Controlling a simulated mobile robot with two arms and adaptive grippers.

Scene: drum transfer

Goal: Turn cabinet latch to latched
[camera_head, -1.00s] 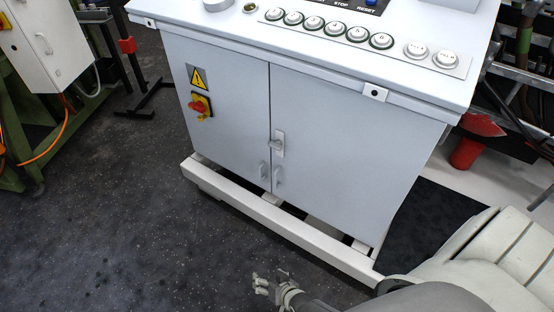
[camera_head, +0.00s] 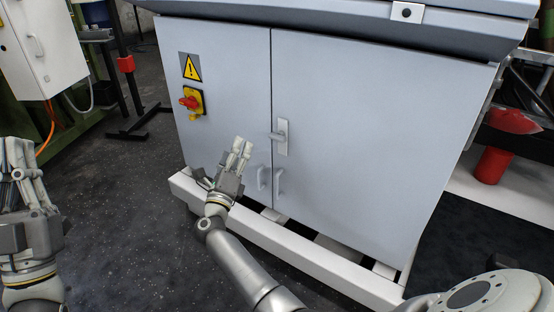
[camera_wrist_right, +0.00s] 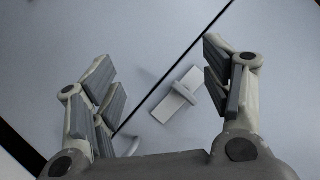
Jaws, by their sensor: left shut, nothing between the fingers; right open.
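The cabinet latch (camera_head: 282,138) is a pale plate with a small lever, on the right door beside the seam between the two doors. In the right wrist view the latch (camera_wrist_right: 168,107) shows between the fingers, its lever lying crosswise to the plate and the seam. My right gripper (camera_head: 241,147) is open and empty in front of the left door, just left of the latch and apart from it in the picture. It also frames the latch in the wrist view (camera_wrist_right: 158,62). My left gripper (camera_head: 16,146) is shut and empty at the left edge, far from the cabinet.
Two small door handles (camera_head: 279,181) sit below the latch. A red and yellow switch (camera_head: 191,103) is on the left door under a warning sign (camera_head: 190,67). A white base rail (camera_head: 300,255) runs along the cabinet's foot. The dark floor (camera_head: 120,220) at left is clear.

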